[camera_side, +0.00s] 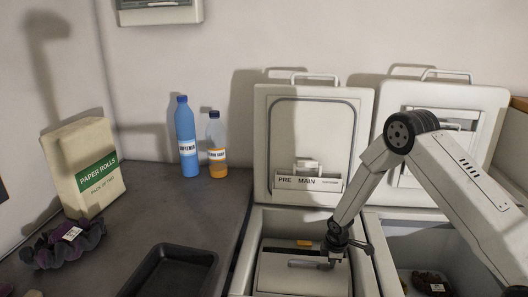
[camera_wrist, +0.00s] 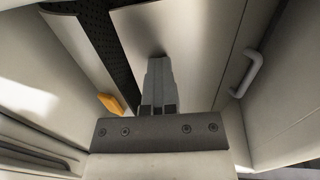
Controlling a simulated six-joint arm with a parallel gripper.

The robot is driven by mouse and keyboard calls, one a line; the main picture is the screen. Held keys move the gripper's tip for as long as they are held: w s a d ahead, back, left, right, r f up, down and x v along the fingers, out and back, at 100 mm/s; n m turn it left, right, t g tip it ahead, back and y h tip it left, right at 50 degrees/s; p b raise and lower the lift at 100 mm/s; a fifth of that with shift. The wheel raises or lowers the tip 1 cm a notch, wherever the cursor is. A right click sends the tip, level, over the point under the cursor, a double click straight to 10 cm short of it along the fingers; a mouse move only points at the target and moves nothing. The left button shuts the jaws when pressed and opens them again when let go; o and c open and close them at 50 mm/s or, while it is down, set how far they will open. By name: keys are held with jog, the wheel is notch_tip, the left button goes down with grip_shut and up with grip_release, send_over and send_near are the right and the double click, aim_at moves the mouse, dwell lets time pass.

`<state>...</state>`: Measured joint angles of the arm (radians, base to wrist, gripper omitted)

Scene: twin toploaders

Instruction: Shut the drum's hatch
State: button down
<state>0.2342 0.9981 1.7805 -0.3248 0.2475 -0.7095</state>
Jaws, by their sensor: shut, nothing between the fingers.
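The left toploader (camera_side: 241,262) has its lid (camera_side: 262,150) raised, and its drum lies in the opening below. A pale drum panel (camera_side: 275,277) with a grey bar handle shows there; the handle also shows in the wrist view (camera_wrist: 252,74). An orange tab (camera_side: 305,243) sits behind the panel, and in the wrist view the tab (camera_wrist: 112,103) is left of my fingers. A dark perforated strip (camera_wrist: 92,40) shows between pale panels. My gripper (camera_side: 333,260) is shut and empty, low in the opening by the handle's right end. I cannot tell whether its fingertips (camera_wrist: 158,62) touch the panel.
A second toploader with raised lid (camera_side: 485,105) stands on the right, dark cloth (camera_side: 428,281) in its opening. On the left counter are a blue bottle (camera_side: 187,140), an orange-filled bottle (camera_side: 217,150), paper rolls (camera_side: 85,165), dark cloth (camera_side: 62,245) and a black tray (camera_side: 170,272).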

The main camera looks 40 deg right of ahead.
jog(key=shift+w+d+f, duration=0.35)
jog(key=shift+w+f, duration=0.05)
jog(key=shift+f, duration=0.3)
jog(key=shift+w+d+f, duration=0.15)
jog(key=shift+f, duration=0.25)
jog(key=shift+r, duration=0.1)
notch_tip(320, 180, up, 10)
dwell(1.0)
